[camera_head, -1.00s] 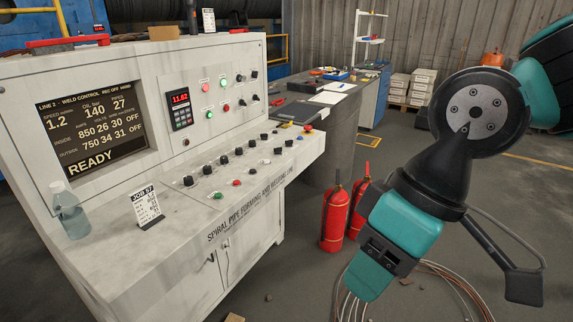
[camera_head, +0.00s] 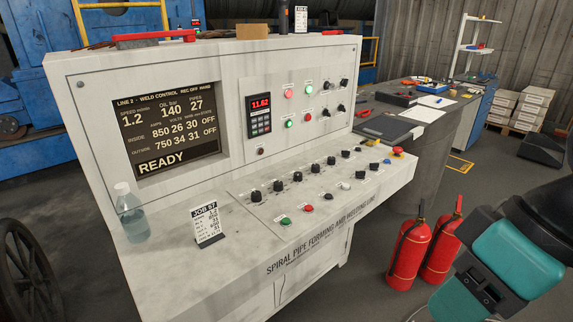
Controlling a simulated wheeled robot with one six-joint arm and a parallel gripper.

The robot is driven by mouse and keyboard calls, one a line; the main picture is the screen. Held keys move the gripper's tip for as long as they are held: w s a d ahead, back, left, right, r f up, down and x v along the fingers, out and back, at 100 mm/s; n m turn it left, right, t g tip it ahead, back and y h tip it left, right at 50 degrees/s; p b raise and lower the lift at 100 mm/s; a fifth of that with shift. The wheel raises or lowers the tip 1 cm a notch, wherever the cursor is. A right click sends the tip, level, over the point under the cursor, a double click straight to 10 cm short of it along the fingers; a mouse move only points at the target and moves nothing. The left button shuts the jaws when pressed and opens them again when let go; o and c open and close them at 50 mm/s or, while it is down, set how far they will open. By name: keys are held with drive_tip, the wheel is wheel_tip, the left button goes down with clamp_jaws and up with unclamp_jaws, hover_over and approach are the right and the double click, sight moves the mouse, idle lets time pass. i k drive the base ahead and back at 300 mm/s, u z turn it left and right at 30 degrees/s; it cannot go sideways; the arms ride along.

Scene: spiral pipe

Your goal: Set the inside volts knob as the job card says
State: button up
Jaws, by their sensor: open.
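The control desk (camera_head: 78,130) carries a row of black knobs (camera_head: 278,186) with labels too small to read, so I cannot tell which is inside volts. The job card (camera_head: 207,225) stands on the desk's left ledge; it is headed JOB, and its small lines are not legible. The display (camera_head: 165,128) reads READY, with inside 850, 26, 30, OFF and outside 750, 34, 31, OFF.
A clear bottle (camera_head: 132,215) stands left of the card. Green (camera_head: 285,220) and red (camera_head: 308,209) buttons sit in front of the knobs, with a red mushroom button (camera_head: 397,150) at the far end. Two fire extinguishers (camera_head: 408,252) stand on the floor between desk and arm.

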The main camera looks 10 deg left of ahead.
sight(298, 177)
drive_tip(key=u, duration=0.65)
drive_tip(key=i, duration=1.15)
drive_tip(key=u, duration=0.75)
